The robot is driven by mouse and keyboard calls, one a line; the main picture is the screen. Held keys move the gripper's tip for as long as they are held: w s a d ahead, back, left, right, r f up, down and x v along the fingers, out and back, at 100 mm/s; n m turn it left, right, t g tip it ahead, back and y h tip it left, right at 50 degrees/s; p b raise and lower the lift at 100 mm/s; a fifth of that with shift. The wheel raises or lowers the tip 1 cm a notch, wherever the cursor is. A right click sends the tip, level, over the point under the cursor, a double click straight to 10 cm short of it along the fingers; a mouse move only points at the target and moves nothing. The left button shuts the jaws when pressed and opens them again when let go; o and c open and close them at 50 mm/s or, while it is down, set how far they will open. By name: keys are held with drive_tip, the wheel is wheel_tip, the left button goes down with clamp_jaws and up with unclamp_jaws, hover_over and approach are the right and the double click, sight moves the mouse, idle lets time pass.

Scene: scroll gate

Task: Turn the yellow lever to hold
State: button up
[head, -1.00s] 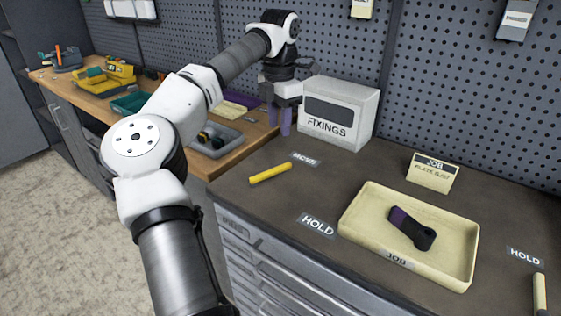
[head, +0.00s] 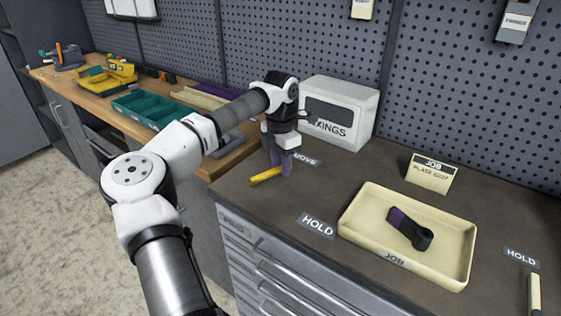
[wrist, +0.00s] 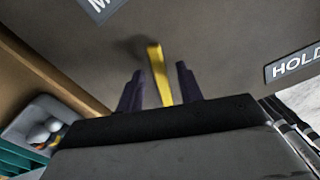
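The yellow lever (head: 266,176) lies low over the dark bench top, to the left of the tray. Its far end is near the MOVE label (head: 306,160), and a HOLD label (head: 318,225) sits nearer the front. My gripper (head: 280,163) is right at the lever, pointing down. In the wrist view the yellow lever (wrist: 158,72) runs between the two dark purple fingers of my gripper (wrist: 160,88). The fingers are apart, with a gap visible on each side of the lever. Part of the lever is hidden by the fingers in the head view.
A white FIXINGS box (head: 350,107) stands just behind my gripper. A cream tray (head: 458,225) holds a dark purple part (head: 410,227). A second HOLD label (head: 521,258) and a cream handle (head: 534,296) are at the right. A wooden bench with a green bin (head: 150,110) is on the left.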

clamp_jaws()
drive_tip(key=shift+s, duration=0.1)
drive_tip(key=s+m, duration=0.1)
drive_tip(key=s+d+m, duration=0.1)
drive_tip(key=m, duration=0.1)
drive_tip(key=s+m, duration=0.1)
drive_tip(key=m, duration=0.2)
drive_tip(key=shift+s+d+b, duration=0.2)
drive_tip(key=shift+s+b, duration=0.15)
drive_tip(key=shift+s, duration=0.05)
drive_tip(key=s+m, duration=0.1)
drive_tip(key=m, duration=0.1)
drive_tip(key=s+m+b, duration=0.1)
drive_tip(key=s+m, duration=0.1)
drive_tip(key=shift+s+a, duration=0.1)
drive_tip(key=shift+a, duration=0.1)
drive_tip(key=shift+s+a+m+b, duration=0.3)
drive_tip(key=shift+s+m, duration=0.3)
drive_tip(key=shift+m, duration=0.4)
drive_tip(key=shift+s+a+m+b, duration=0.15)
drive_tip(key=shift+s+a+m, duration=0.15)
drive_tip(key=shift+s+m, duration=0.5)
drive_tip(key=shift+w+m, duration=0.2)
drive_tip(key=shift+m, duration=0.1)
unclamp_jaws()
